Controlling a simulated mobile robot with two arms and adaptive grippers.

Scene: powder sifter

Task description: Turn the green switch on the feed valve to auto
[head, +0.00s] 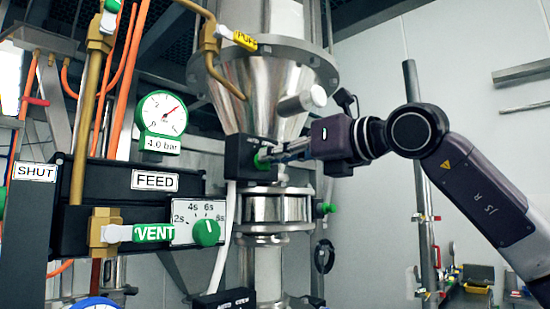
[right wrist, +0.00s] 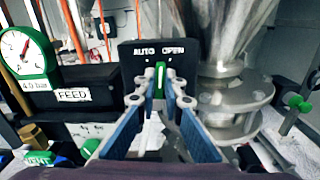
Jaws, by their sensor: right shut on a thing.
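The feed valve's black switch box (head: 240,158) is fixed to the steel pipe below the hopper cone. Its green switch (head: 262,160) faces right, towards my right gripper (head: 272,158). In the right wrist view the box (right wrist: 135,55) carries the words AUTO at left and OPEN at right. The green switch (right wrist: 159,80) stands about upright between them. The fingertips of my right gripper (right wrist: 161,92) are shut on the switch, one on each side. My left gripper is not in view.
Left of the valve is a black panel marked FEED (head: 155,181), with a pressure gauge (head: 162,114), a green timer dial (head: 206,232) and a VENT lever (head: 150,233). Another black box (head: 225,301) sits low on the pipe. A steel flange (right wrist: 235,97) is close right of my fingers.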

